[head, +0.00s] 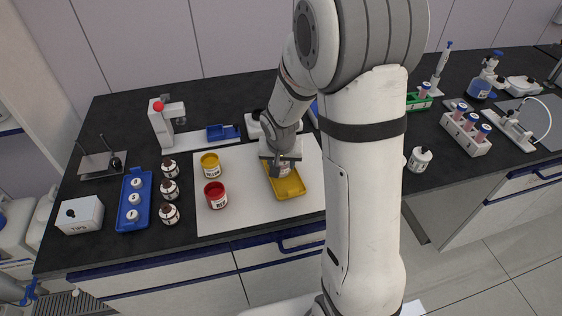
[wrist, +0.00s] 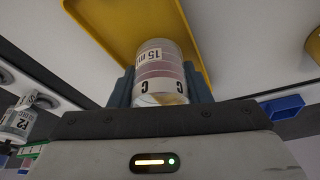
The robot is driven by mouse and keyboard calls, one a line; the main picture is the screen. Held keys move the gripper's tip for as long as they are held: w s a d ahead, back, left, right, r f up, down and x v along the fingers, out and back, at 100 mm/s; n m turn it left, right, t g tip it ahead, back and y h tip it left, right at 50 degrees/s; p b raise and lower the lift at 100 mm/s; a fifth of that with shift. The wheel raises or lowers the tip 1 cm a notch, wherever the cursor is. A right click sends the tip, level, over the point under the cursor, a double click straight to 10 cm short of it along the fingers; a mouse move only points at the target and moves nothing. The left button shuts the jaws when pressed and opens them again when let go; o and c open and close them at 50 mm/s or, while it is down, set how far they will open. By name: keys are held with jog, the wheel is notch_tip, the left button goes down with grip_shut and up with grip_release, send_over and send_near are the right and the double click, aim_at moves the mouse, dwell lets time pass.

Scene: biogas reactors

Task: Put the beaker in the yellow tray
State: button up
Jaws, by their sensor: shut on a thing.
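The yellow tray (head: 290,188) lies on the white mat, in the middle of the bench. My gripper (head: 281,165) is over the tray's far part and is shut on the beaker (head: 284,171). In the wrist view the beaker (wrist: 160,72), clear with labels reading "15 m" and "C", is between the two fingers (wrist: 160,88), with the yellow tray (wrist: 105,28) behind it. I cannot tell whether the beaker's base touches the tray floor.
A red jar (head: 215,195) and a yellow jar (head: 210,165) stand on the white mat (head: 240,211) left of the tray. A tube rack (head: 466,138) stands at the right.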

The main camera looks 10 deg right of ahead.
jog(key=shift+f, duration=0.1)
jog(key=o, duration=1)
jog(key=shift+r, duration=0.2)
jog(key=shift+r, duration=0.3)
jog(key=v, duration=1.1)
jog(key=s+r+n, duration=0.1)
jog(key=s, duration=0.5)
jog(key=s+r+n, duration=0.1)
jog(key=s+r, duration=0.1)
jog(key=s, duration=0.4)
jog(key=s+r+n+y, duration=0.1)
jog(key=s+r, duration=0.1)
jog(key=s, duration=0.4)
jog(key=shift+s+d+r+n, duration=0.2)
jog(key=shift+d+n, duration=0.1)
jog(key=shift+d, duration=0.1)
